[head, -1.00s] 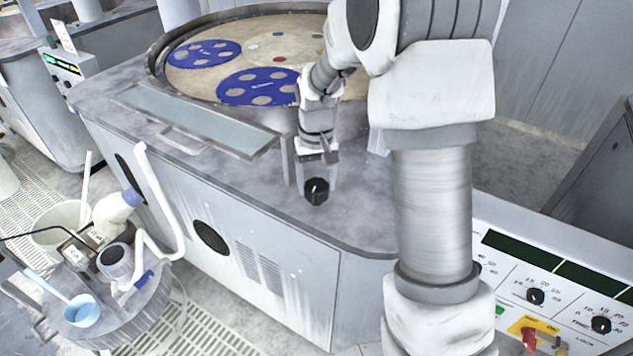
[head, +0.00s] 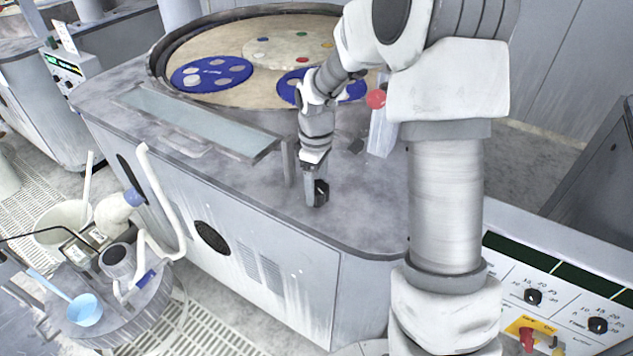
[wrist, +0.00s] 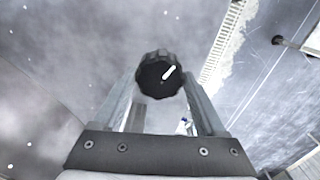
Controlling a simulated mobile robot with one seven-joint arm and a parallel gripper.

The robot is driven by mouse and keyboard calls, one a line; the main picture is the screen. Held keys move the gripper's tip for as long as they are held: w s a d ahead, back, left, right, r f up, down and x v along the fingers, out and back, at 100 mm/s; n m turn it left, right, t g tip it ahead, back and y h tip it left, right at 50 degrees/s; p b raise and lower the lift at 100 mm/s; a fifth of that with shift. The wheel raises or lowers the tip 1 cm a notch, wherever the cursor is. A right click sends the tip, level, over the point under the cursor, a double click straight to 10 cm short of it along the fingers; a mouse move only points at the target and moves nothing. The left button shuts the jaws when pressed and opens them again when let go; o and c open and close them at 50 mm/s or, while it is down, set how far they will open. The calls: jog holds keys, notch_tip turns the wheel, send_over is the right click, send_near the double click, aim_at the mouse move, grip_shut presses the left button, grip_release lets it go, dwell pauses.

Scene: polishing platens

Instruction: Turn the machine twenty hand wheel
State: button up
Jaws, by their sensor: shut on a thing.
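The hand wheel (head: 322,192) is a small black ribbed knob on the grey machine top, near its front corner. In the wrist view the hand wheel (wrist: 161,74) has a white pointer line slanting up to the right. My gripper (head: 313,194) points down at the knob, and in the wrist view my gripper (wrist: 160,88) has one finger on each side of it. The jaws are shut on the knob. In the head view a finger hides part of it.
The round platen (head: 230,45) with blue carriers (head: 211,73) lies behind. A post (head: 287,161) and a glass-topped panel (head: 195,122) stand left of the knob. A red button (head: 376,99) is behind right. A cart (head: 110,310) stands front left, a control panel (head: 560,290) right.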

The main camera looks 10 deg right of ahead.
aim_at(316, 187)
jog(key=n+p, duration=0.1)
jog(key=n, duration=0.4)
jog(key=shift+r+p, duration=0.1)
jog(key=shift+p, duration=0.2)
dwell(0.4)
jog(key=o, duration=1.3)
notch_tip(316, 187, up, 17)
jog(key=shift+r+p, duration=0.15)
jog(key=shift+p, duration=0.15)
